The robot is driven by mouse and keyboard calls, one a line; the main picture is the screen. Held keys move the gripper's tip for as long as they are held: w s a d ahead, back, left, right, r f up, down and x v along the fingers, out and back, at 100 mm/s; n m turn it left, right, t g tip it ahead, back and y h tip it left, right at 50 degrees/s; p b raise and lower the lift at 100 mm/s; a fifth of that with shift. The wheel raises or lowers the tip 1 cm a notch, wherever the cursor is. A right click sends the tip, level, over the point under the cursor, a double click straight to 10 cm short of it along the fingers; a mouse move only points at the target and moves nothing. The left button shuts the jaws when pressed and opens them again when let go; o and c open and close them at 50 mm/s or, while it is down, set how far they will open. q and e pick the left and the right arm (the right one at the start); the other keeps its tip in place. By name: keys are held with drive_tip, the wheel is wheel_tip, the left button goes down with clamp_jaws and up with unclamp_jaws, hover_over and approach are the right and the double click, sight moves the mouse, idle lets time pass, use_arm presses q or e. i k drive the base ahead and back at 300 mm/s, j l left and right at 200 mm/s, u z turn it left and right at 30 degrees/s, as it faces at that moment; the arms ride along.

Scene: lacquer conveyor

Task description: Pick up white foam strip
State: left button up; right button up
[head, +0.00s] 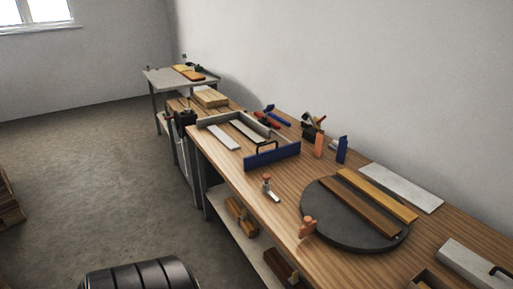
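Several pale flat pieces lie on the long wooden workbench (285,180). A white strip (223,138) lies near the bench's far left edge. A second pale strip (246,131) lies beside it, to its right, within a low grey frame. A larger white flat board (401,188) lies at the back edge near the wall, behind a dark round plate. I cannot tell by sight which of these is foam. Neither of my grippers shows in the head view.
The round plate (375,238) carries a yellow and a brown wooden strip (358,203). A blue handled block (272,155) stands before the pale strips. Orange and blue upright tools (342,149) stand behind. A dark ribbed cylinder (140,277) is at bottom left. Floor to the left is open.

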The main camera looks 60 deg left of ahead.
sight(226, 140)
drive_tip(key=u, duration=2.1)
drive_tip(key=i+j+z, duration=0.15)
drive_tip(key=z, duration=0.8)
drive_tip(key=i+j+z, duration=0.2)
drive_tip(key=j, duration=0.15)
drive_tip(key=i+j+z, duration=0.2)
drive_tip(key=j, duration=0.2)
drive_tip(key=j+z, duration=0.2)
drive_tip(key=j, duration=0.15)
drive_tip(key=i+j+z, duration=0.2)
drive_tip(key=j, duration=0.25)
drive_tip(key=j+z, duration=0.2)
drive_tip(key=j, duration=0.2)
